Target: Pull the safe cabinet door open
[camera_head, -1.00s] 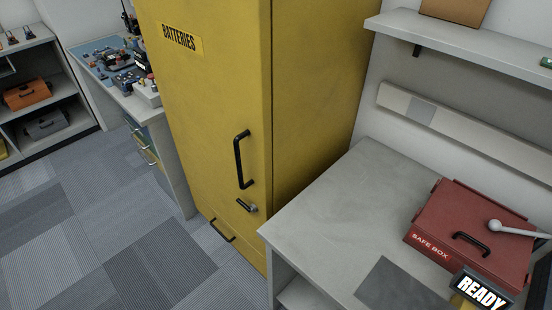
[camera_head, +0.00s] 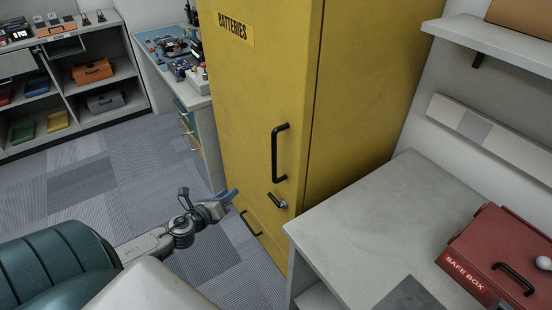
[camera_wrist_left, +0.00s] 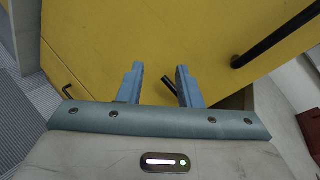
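The yellow cabinet (camera_head: 240,95) labelled BATTERIES stands upright with its door shut. A long black vertical handle (camera_head: 274,153) is on the door, with a small latch knob (camera_head: 277,202) below it and a lower black handle (camera_head: 250,223). My left gripper (camera_head: 232,194) is in front of the lower door, left of the latch. In the left wrist view its two blue fingers (camera_wrist_left: 159,68) are apart and face the yellow door (camera_wrist_left: 110,35). The long handle (camera_wrist_left: 275,38) lies to their right; the dark latch lever (camera_wrist_left: 170,86) shows between them. My right gripper is out of view.
A grey desk (camera_head: 375,220) stands close on the cabinet's right, with a red safe box (camera_head: 500,255) on it. A cluttered workbench (camera_head: 185,95) is behind on the left. Shelves with cases (camera_head: 92,72) stand at far left. The carpet (camera_head: 90,180) before the cabinet is open.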

